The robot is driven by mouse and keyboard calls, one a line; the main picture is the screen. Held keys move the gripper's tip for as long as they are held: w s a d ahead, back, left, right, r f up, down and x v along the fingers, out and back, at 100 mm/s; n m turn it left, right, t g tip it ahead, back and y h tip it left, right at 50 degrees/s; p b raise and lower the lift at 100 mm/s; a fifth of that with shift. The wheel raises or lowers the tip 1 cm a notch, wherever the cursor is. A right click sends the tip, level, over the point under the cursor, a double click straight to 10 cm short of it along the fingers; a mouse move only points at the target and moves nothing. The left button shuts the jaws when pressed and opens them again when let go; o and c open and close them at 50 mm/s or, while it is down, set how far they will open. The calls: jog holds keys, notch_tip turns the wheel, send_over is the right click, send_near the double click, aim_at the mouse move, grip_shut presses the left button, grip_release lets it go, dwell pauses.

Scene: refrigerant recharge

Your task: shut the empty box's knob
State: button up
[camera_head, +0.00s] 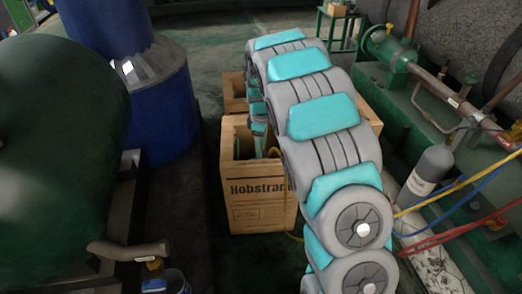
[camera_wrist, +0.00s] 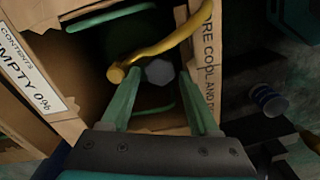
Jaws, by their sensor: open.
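The empty box (camera_wrist: 75,55) is an open-topped cardboard box with a label (camera_wrist: 32,72) that reads "CONTENTS EMPTY 0%". In the head view a cardboard box (camera_head: 258,207) printed "Hobstran" stands below my gripper. Inside the opening is a grey faceted knob (camera_wrist: 159,72), with a yellow hose (camera_wrist: 178,42) whose round end lies just left of it. My gripper (camera_wrist: 158,80) is open, its two green fingers pointing down into the box on either side of the knob. I cannot tell whether they touch it. My arm hides part of the box in the head view.
Other cardboard boxes stand behind (camera_head: 234,88) and to the right (camera_head: 368,106). A large dark green tank (camera_head: 60,130) and a blue drum (camera_head: 160,105) are at left. A grey cylinder (camera_head: 431,165) with yellow, blue and red hoses stands at right by green machinery.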

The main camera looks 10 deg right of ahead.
jog(key=shift+f, duration=0.7)
jog(key=shift+c, duration=0.4)
grip_shut()
